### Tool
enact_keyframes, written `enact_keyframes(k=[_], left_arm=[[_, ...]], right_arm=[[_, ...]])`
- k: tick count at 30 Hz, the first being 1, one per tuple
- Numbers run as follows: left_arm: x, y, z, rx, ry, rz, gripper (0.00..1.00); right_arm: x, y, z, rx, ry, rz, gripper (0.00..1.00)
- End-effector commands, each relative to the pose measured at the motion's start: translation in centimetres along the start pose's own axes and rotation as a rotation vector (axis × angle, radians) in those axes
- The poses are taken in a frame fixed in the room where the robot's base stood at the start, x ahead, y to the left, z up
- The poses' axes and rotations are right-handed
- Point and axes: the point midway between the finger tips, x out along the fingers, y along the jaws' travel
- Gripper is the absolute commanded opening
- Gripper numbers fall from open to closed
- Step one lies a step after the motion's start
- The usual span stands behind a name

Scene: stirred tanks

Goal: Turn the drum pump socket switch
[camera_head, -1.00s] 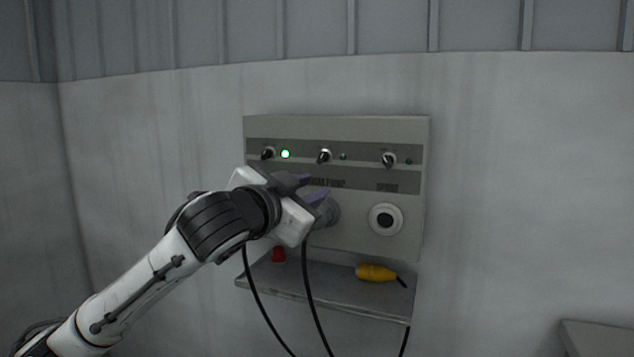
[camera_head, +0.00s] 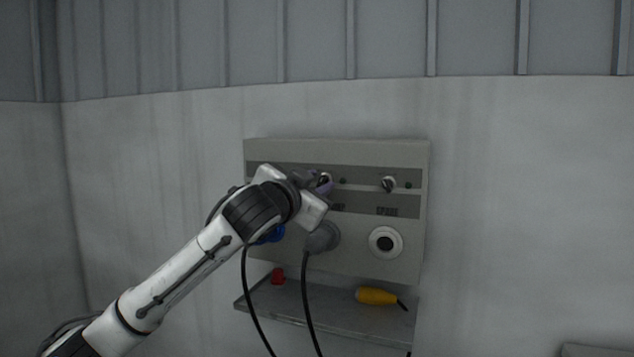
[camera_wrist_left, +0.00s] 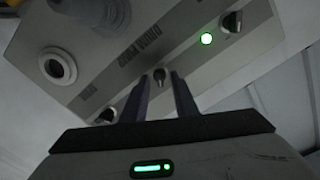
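The drum pump socket switch is the middle dark knob (camera_wrist_left: 160,77) on the grey panel (camera_head: 345,150). In the head view the knob (camera_head: 326,177) shows just at my fingertips. My left gripper (camera_head: 322,184) is at the panel, its fingers apart. In the left wrist view the fingertips (camera_wrist_left: 158,78) stand on either side of the knob, with gaps; I cannot tell if they reach around it. The label "DRUM PUMP" (camera_wrist_left: 138,46) shows beside it. A grey plug (camera_head: 322,238) with a black cable sits in the socket below. My right gripper is out of view.
A lit green lamp (camera_wrist_left: 207,39) is by the left knob (camera_wrist_left: 232,22). The spare knob (camera_head: 389,184) and open spare socket (camera_head: 386,242) are on the right. A blue plug (camera_head: 272,234) is at left. The shelf (camera_head: 340,321) below holds a yellow connector (camera_head: 376,296) and red piece (camera_head: 278,275).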

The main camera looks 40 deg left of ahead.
Motion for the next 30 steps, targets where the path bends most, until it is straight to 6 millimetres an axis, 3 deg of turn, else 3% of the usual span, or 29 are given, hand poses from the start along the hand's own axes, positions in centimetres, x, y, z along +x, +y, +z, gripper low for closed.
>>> enact_keyframes(k=[6, 11, 22, 30], left_arm=[[0.03, 0.03, 0.00, 0.000, 0.001, 0.000, 0.27], [0.02, 0.03, 0.01, 0.000, 0.000, 0.000, 0.00], [0.02, 0.09, 0.05, -0.031, 0.000, 0.001, 0.00], [0.05, 0.17, 0.11, -0.181, -0.001, 0.003, 0.00]], right_arm=[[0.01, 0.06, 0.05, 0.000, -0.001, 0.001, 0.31], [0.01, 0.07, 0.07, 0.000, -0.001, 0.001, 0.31], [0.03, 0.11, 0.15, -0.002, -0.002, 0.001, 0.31], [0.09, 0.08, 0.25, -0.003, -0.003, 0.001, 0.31]])
